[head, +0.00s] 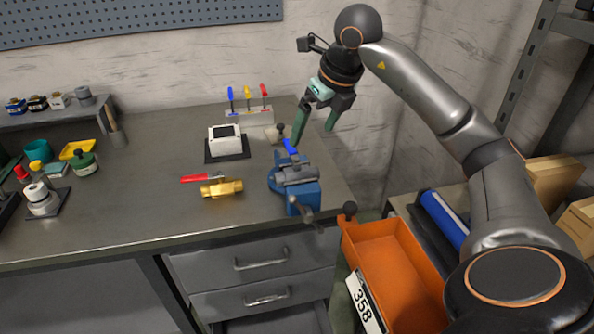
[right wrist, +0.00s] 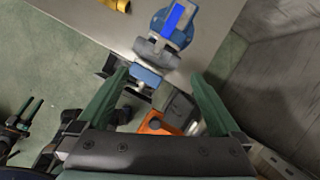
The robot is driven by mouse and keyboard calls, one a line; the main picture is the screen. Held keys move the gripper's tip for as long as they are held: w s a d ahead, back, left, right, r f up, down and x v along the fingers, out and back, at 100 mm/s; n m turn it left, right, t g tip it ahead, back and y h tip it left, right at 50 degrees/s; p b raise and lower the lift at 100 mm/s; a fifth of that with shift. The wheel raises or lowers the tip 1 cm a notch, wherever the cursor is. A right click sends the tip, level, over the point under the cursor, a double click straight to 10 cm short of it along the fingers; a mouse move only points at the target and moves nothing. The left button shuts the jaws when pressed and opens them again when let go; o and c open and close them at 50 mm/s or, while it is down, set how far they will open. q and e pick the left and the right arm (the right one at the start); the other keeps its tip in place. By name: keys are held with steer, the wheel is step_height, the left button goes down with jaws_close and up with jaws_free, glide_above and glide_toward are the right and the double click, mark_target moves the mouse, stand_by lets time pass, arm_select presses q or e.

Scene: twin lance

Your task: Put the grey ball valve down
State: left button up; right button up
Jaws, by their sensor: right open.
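The grey ball valve (head: 296,173) with a blue lever sits on top of the blue vise (head: 304,196) at the right end of the workbench. In the right wrist view the grey ball valve (right wrist: 156,52) lies beyond the fingertips, its blue lever pointing away, with part of the blue vise (right wrist: 146,76) below it.
A brass valve with a red lever (head: 222,187) lies left of the vise on the workbench (head: 130,205). A white device (head: 225,139) and a rack of coloured levers (head: 249,112) stand behind. An orange bin (head: 388,258) is below the bench's right edge. The bench's middle is clear.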

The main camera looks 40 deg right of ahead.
mark_target(298, 162)
steer(key=x, duration=1.1)
steer(key=shift+a+f, duration=0.35)
steer(key=shift+r, duration=0.1)
steer(key=c, duration=1.5)
